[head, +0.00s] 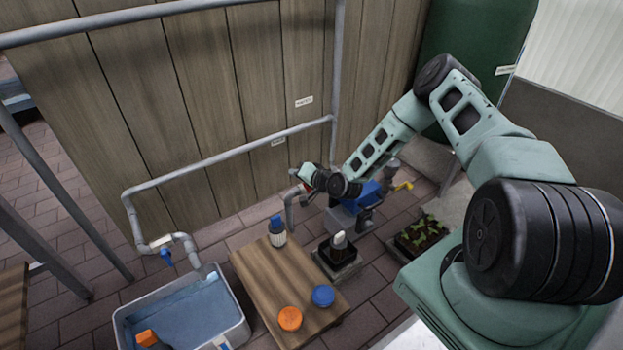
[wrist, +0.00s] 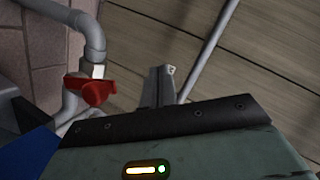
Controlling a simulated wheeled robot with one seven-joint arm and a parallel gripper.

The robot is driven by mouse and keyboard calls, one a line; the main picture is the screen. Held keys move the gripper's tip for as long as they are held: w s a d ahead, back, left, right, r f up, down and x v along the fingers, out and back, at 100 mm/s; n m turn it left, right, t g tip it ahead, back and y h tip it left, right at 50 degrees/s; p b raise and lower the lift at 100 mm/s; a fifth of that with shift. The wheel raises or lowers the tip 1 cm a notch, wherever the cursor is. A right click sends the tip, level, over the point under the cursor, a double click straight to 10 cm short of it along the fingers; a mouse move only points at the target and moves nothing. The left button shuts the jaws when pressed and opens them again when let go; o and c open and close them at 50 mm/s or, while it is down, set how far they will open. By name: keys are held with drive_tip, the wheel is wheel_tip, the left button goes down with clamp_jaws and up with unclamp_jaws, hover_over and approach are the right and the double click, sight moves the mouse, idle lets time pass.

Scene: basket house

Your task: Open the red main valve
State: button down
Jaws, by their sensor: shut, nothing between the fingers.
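The red main valve (wrist: 97,91) shows in the wrist view as a red lever handle on a grey pipe, left of my gripper. My gripper's fingers (wrist: 162,84) are shut and empty. They stand to the right of the red handle, with a visible gap in the picture; the depth between them is hard to tell. In the head view my wrist is over the pipe by the wooden wall and mostly hides the valve.
A blue pump-like unit (head: 360,198) stands beside my wrist. A wooden table (head: 262,268) holds a bottle (head: 277,232), an orange lid (head: 290,318) and a blue lid (head: 323,295). A water tub (head: 239,333) sits left, below a pipe with a blue-handled tap (head: 167,258).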

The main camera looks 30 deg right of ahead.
drive_tip(key=d+r+n+g+b, duration=0.1)
drive_tip(key=d+r+n+g, duration=0.2)
drive_tip(key=d+n+g, duration=0.4)
drive_tip(key=s+d+r+n+g+y, duration=0.1)
drive_tip(key=s+d+r+n+g, duration=0.25)
drive_tip(key=r+g, duration=0.35)
drive_tip(key=a+f+b, duration=0.3)
drive_tip(key=f+b, duration=0.1)
drive_tip(key=f, duration=0.1)
drive_tip(key=a+f+t+b, duration=0.1)
drive_tip(key=a+f+b, duration=0.1)
drive_tip(key=f+b, duration=0.2)
wheel_tip(320, 180, down, 2)
drive_tip(key=shift+a+f+m, duration=0.25)
drive_tip(key=shift+a+m, duration=0.15)
drive_tip(key=shift+m, duration=0.05)
drive_tip(key=shift+w, duration=0.1)
